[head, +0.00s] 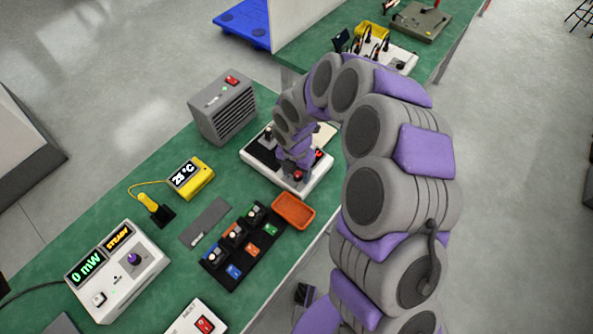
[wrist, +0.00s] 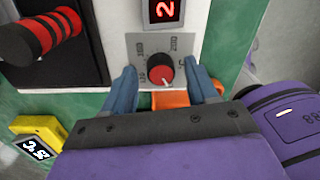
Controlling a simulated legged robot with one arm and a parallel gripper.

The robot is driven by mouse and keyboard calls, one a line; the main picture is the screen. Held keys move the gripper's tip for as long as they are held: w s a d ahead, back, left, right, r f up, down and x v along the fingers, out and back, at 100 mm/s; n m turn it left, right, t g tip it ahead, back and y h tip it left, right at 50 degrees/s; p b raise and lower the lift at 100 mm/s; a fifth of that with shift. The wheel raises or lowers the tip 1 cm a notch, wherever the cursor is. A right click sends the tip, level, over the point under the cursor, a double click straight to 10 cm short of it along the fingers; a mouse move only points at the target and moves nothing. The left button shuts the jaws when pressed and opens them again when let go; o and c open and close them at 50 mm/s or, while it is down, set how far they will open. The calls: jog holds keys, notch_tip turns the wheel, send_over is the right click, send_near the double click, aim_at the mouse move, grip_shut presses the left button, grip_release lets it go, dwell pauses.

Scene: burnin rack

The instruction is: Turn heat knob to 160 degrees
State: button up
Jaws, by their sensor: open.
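The heat knob (wrist: 158,64) is a round knob with a red cap, dark skirt and white pointer mark, on a grey scale plate (wrist: 184,45). The pointer faces the lower right in the wrist view. The scale numbers are upside down and too small to read surely. A red-digit display (wrist: 165,10) showing a "2" is beyond the plate. My gripper (wrist: 162,73) is open, one blue-grey finger on each side of the knob; I cannot tell whether they touch it. In the head view my gripper (head: 298,168) is over the white unit (head: 316,183), partly hiding it.
An orange tray (head: 294,211) sits in front of the unit. A black-and-red striped handle (wrist: 38,38) is at the upper left in the wrist view. A grey vented box (head: 223,108), yellow thermometer (head: 190,178) and power meter (head: 117,270) stand on the green bench.

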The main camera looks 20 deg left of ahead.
jog(key=c, duration=1)
jog(key=shift+c, duration=0.2)
jog(key=shift+r+m+p, duration=0.1)
jog(key=shift+m+p, duration=0.2)
jog(key=shift+p, duration=0.1)
